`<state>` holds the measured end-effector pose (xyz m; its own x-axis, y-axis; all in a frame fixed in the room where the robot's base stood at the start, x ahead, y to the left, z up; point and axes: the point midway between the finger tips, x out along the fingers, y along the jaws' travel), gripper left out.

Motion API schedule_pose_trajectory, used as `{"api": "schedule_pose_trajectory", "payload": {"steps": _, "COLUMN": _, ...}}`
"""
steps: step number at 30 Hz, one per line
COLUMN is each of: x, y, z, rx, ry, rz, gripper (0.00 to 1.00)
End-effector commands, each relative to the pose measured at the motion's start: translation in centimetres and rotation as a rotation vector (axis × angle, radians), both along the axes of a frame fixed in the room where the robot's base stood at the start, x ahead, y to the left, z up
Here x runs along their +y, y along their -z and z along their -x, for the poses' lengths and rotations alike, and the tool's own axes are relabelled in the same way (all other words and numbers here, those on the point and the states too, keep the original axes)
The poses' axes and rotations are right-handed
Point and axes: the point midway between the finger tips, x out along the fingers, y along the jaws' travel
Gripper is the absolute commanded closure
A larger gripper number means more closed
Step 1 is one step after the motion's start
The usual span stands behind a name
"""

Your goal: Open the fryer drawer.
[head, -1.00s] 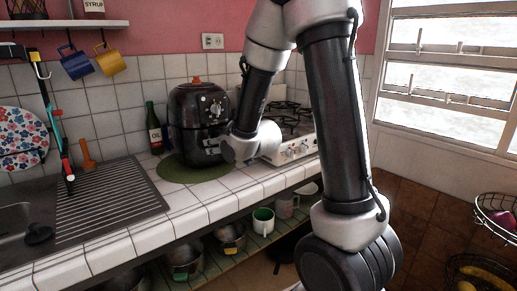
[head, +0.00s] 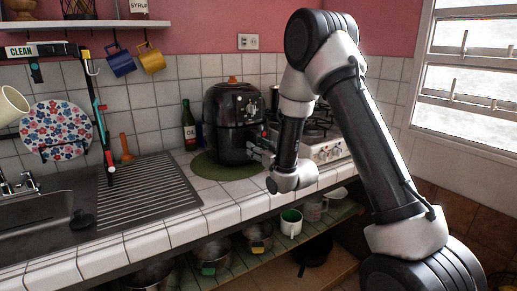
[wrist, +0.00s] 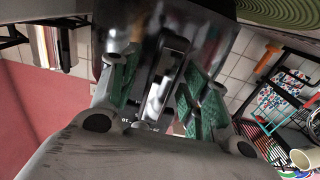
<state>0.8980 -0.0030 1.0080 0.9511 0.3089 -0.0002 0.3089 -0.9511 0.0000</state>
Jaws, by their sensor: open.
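The black air fryer (head: 222,125) stands upright on a round green mat (head: 207,174) on the tiled counter. Its drawer front is partly covered by my arm in the head view, and I see no clear gap around the drawer. My gripper (head: 264,146) is at the fryer's front right, small and partly hidden behind my wrist. In the wrist view my gripper (wrist: 160,95) has its two green-padded fingers spread apart. A dark, shiny strip with pale reflections shows between them, probably the drawer handle. I cannot tell whether the fingers touch it. The fryer's dark body (wrist: 195,18) fills the top.
A green bottle (head: 189,128) stands left of the fryer and a stove (head: 325,150) to its right. A ribbed drainer (head: 145,190) lies left on the counter. Pots and a green-and-white mug (head: 291,223) sit on the shelf below. The counter's front edge is clear.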

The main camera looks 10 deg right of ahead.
Motion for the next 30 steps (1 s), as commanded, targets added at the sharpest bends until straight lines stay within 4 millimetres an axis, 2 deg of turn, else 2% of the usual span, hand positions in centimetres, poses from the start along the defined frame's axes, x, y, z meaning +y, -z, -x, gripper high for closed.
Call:
{"api": "schedule_pose_trajectory", "payload": {"steps": 10, "x": 0.20, "y": -0.03, "z": -0.62, "rx": 0.000, "ry": 0.000, "rz": 0.000, "gripper": 0.54}}
{"api": "schedule_pose_trajectory", "payload": {"steps": 18, "x": 0.20, "y": -0.04, "z": -0.61, "rx": 0.000, "ry": 0.000, "rz": 0.000, "gripper": 1.00}}
{"api": "schedule_pose_trajectory", "payload": {"steps": 30, "x": 0.19, "y": -0.03, "z": -0.59, "rx": 0.000, "ry": 0.000, "rz": 0.000, "gripper": 1.00}}
